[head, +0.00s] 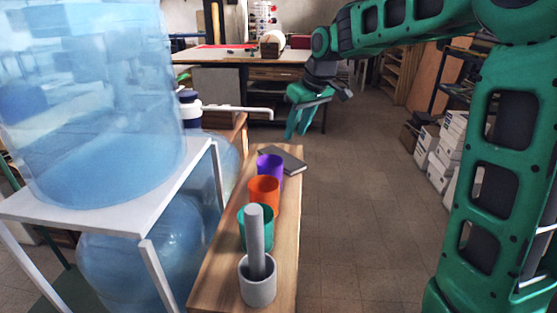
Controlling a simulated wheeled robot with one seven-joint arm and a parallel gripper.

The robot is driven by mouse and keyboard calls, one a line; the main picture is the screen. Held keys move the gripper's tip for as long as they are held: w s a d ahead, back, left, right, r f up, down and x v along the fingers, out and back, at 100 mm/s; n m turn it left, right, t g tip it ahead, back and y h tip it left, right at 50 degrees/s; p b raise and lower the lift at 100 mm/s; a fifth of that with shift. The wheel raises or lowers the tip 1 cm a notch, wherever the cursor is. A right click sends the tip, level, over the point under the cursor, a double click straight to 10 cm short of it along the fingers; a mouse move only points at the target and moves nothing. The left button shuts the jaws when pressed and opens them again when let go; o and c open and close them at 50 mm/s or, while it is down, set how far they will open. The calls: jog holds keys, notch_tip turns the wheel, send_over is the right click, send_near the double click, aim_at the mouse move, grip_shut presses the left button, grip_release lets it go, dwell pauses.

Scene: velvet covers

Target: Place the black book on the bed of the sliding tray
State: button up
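The dark grey-black book (291,160) lies flat near the far end of a narrow wooden bench top (284,240). The purple cup in front hides part of its near left side. My gripper (297,130) is above and beyond the book, pointing down, and looks apart from it. The fingers are small and seen from one side, so their opening is unclear; no held object shows. I cannot pick out the sliding tray with certainty.
A purple cup (269,167), an orange cup (264,191), a teal cup (243,228) and a grey mortar (258,283) with an upright pestle (255,242) line the bench. Large blue water bottles (95,110) crowd the left. The floor (365,215) to the right is clear.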

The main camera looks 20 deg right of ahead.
aim_at(282, 157)
jog(key=o, duration=1.1)
jog(key=shift+w+a, duration=0.1)
jog(key=shift+a, duration=0.05)
jog(key=shift+o, duration=0.4)
jog(key=shift+f, duration=0.3)
jog(key=x, duration=0.5)
jog(key=shift+a+r, duration=0.1)
jog(key=shift+a+x, duration=0.15)
jog(key=shift+x, duration=1.2)
jog(key=shift+a+x, duration=0.2)
jog(key=shift+x, duration=1.15)
